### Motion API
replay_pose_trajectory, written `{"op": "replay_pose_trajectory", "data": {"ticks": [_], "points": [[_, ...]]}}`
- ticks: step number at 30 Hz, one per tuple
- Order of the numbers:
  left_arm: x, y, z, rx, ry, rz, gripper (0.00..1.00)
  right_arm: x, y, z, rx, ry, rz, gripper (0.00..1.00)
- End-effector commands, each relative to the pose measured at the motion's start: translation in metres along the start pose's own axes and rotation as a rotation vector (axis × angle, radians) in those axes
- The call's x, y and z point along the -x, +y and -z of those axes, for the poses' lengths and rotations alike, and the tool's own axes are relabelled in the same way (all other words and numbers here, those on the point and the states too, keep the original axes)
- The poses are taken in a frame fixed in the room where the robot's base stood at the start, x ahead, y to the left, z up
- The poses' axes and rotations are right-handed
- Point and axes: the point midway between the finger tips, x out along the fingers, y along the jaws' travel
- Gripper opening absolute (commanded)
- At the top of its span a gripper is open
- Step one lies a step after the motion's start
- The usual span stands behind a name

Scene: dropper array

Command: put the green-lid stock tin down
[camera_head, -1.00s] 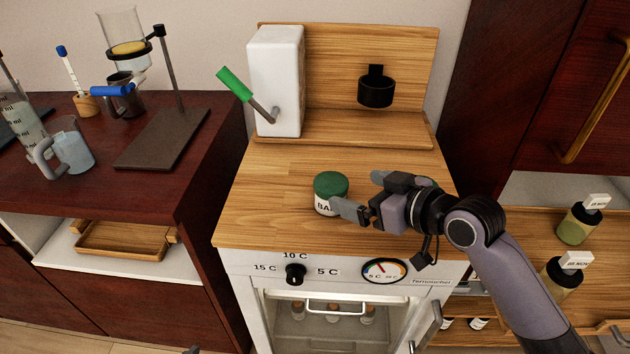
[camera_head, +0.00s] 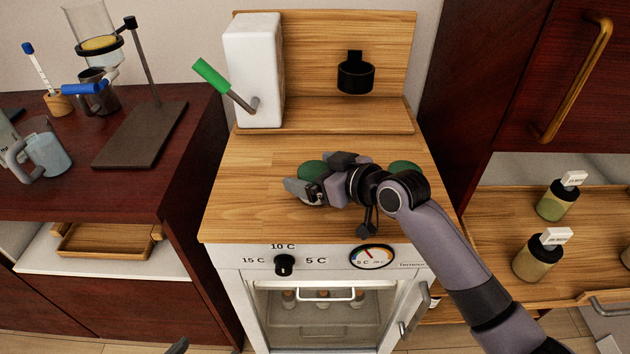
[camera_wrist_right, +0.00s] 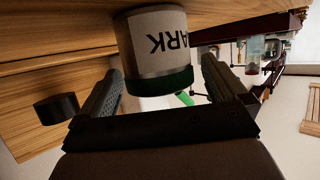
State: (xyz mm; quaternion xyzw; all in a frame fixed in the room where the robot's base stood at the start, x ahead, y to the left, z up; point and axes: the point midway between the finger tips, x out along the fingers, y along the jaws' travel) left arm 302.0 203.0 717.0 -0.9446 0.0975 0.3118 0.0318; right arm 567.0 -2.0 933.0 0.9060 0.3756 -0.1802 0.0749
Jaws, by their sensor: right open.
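The green-lid stock tin (camera_head: 311,168) stands upright on the wooden counter top (camera_head: 260,215). Its label is hidden in the head view. In the right wrist view the tin (camera_wrist_right: 155,50) shows upside down, with a pale label ending in "ARK". My right gripper (camera_head: 312,177) is open, its fingers on either side of this tin. In the wrist view the tin sits between the fingers (camera_wrist_right: 158,85); whether they touch it I cannot tell. A second green lid (camera_head: 404,166) shows behind my right arm, its body hidden.
A white box (camera_head: 254,70) with a green-handled crank (camera_head: 212,77) and a black ring holder (camera_head: 356,75) stand at the back. Below are a dial (camera_head: 284,264) and gauge (camera_head: 371,256). Counter left of the tin is clear. Jars (camera_head: 556,202) stand on the right shelf.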

Motion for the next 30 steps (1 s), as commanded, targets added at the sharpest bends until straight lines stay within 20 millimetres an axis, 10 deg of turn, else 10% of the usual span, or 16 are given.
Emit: {"op": "replay_pose_trajectory", "data": {"ticks": [8, 14, 30], "points": [[0.000, 0.000, 0.000, 0.000, 0.000, 0.000, 0.98, -0.002, 0.000, 0.000, 0.000, 0.000, 0.000, 0.99], [0.000, 0.000, 0.000, 0.000, 0.000, 0.001, 0.98, -0.002, 0.000, 0.000, 0.000, 0.000, 0.000, 0.38], [0.001, 0.000, 0.002, 0.000, 0.001, 0.000, 0.98, 0.007, 0.000, 0.023, 0.003, 0.006, -0.001, 0.38]]}}
